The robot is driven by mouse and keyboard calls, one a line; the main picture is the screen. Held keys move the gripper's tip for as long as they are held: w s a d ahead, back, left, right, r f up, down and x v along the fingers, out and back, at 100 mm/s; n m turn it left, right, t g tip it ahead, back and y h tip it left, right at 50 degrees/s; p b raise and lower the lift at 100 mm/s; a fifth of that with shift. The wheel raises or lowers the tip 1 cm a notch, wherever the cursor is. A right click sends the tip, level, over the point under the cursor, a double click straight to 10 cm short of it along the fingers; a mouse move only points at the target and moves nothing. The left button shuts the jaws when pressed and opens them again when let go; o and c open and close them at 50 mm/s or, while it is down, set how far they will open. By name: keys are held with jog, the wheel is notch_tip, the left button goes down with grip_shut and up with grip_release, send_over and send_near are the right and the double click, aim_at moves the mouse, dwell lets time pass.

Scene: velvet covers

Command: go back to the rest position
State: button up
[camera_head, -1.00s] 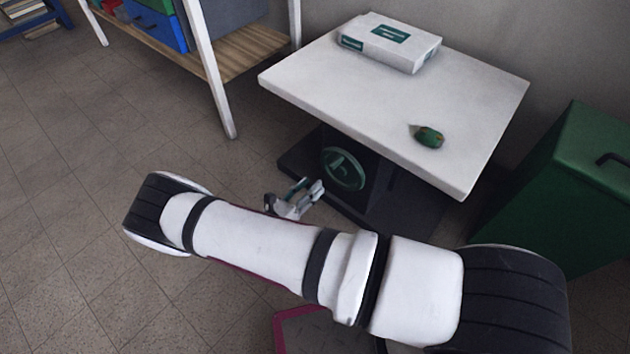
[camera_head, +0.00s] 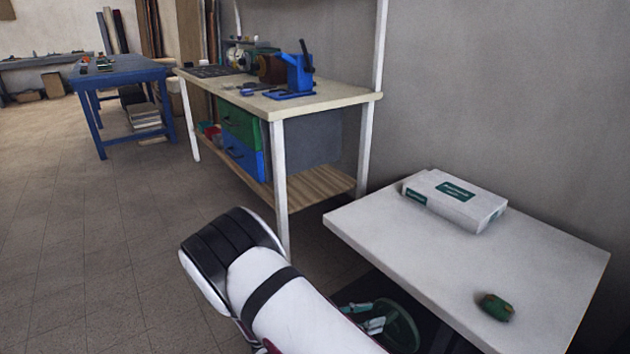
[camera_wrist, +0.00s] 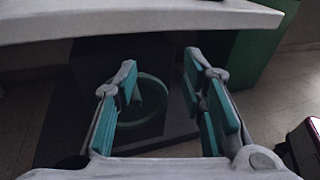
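My gripper (camera_wrist: 160,95) is open and empty in the wrist view, its two teal-padded fingers apart. It points at the dark pedestal under the white table (camera_wrist: 130,22), below the tabletop edge. In the head view my gripper (camera_head: 372,318) is small and partly hidden behind my white arm, beside the table's base. The white table (camera_head: 400,222) stands at the right with its top above the gripper. Nothing is between the fingers.
On the white table lie a white box (camera_head: 455,200) with green labels and a small green object (camera_head: 495,307). A workbench (camera_head: 330,97) with a blue vise (camera_head: 292,72) stands behind. A blue table (camera_head: 120,70) is far left. The floor at left is clear.

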jog(key=s+d+r+m+g+y, duration=0.3)
jog(key=s+r+m, duration=0.2)
jog(key=r, duration=0.4)
jog(key=s+d+r+m+g+y, duration=0.25)
jog(key=s+r+m, duration=0.2)
jog(key=r, duration=0.35)
jog(key=s+d+r+m+g+y, duration=0.25)
jog(key=s+r+m, duration=0.2)
jog(key=r, duration=0.45)
jog(key=s+a+r+m+t+y, duration=0.1)
jog(key=s+r+m+t+y, duration=0.2)
jog(key=s, duration=0.7)
jog(key=s+a+r+m+y, duration=0.1)
jog(key=s+r+m+y, duration=0.2)
jog(key=s+m+y, duration=0.5)
notch_tip(320, 180, up, 35)
jog(key=s+d+n+t+h+p, duration=0.1)
jog(key=s+n+t+h+p, duration=0.1)
jog(key=p, duration=3)
jog(key=shift+n+t+h+p, duration=0.4)
jog(key=shift+t+h, duration=0.3)
jog(key=shift+t, duration=0.5)
